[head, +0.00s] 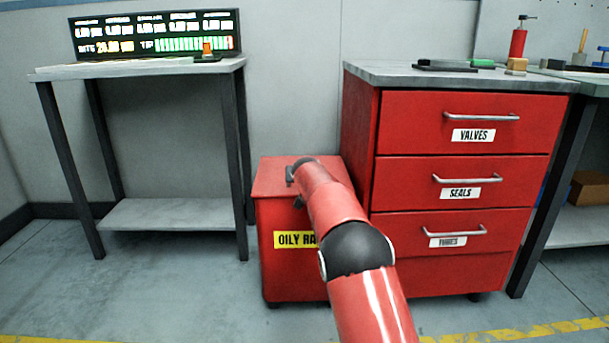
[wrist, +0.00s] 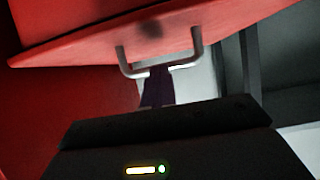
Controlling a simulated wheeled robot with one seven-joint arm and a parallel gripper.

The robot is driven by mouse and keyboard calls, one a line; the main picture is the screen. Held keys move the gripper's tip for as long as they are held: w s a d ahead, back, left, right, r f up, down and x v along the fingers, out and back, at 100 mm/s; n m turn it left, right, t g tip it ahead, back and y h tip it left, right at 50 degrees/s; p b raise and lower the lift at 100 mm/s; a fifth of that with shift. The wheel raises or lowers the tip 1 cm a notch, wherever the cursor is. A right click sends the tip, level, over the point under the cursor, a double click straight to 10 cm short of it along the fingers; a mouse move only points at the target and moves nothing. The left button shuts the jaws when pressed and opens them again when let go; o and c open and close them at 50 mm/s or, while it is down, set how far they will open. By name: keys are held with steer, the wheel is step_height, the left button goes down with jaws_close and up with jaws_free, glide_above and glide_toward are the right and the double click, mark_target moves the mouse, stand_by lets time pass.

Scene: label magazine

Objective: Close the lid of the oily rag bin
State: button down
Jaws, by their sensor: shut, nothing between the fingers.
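The oily rag bin (head: 285,275) is a red box with a yellow label, standing on the floor between the bench and the drawer cabinet. Its red lid (head: 272,178) looks about flat across the top in the head view; my arm hides part of it, and I cannot tell if it is fully down. In the wrist view the lid's panel (wrist: 90,45) crosses the top, with a grey U-shaped handle (wrist: 130,70). My gripper (wrist: 157,78) is shut and empty, its fingers at the handle. I cannot tell whether they touch it. It shows small and dark over the lid in the head view (head: 291,174).
A red drawer cabinet (head: 460,180) stands close on the bin's right. A bench (head: 140,68) with a lit display (head: 155,35) stands on the left, with a low shelf (head: 170,214). The floor in front of the bench is clear.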

step_height(320, 180, down, 2)
steer(key=shift+f, duration=0.1)
steer(key=r, duration=0.2)
steer(key=r+p, duration=0.2)
steer(key=r, duration=0.1)
steer(key=shift+s+d+r, duration=0.1)
steer(key=shift+s+r, duration=0.25)
steer(key=s+f+b, duration=0.3)
steer(key=s+f, duration=0.2)
steer(key=s, duration=0.3)
steer(key=s+d+r+g+p, duration=0.15)
steer(key=s+d+r, duration=0.25)
steer(key=s, duration=0.4)
steer(key=s+d+r+m+g+p, duration=0.1)
steer(key=s+d+r+p, duration=0.25)
steer(key=s, duration=0.35)
steer(key=s+d+r+g+p, duration=0.1)
steer(key=s+d+r, duration=0.3)
steer(key=s, duration=0.4)
steer(key=s+f+n+g+p, duration=0.1)
steer(key=s+g+p, duration=0.2)
steer(key=s, duration=2.4)
steer(key=p, duration=0.2)
steer(key=shift+s+f+p, duration=0.35)
steer(key=shift+s, duration=0.05)
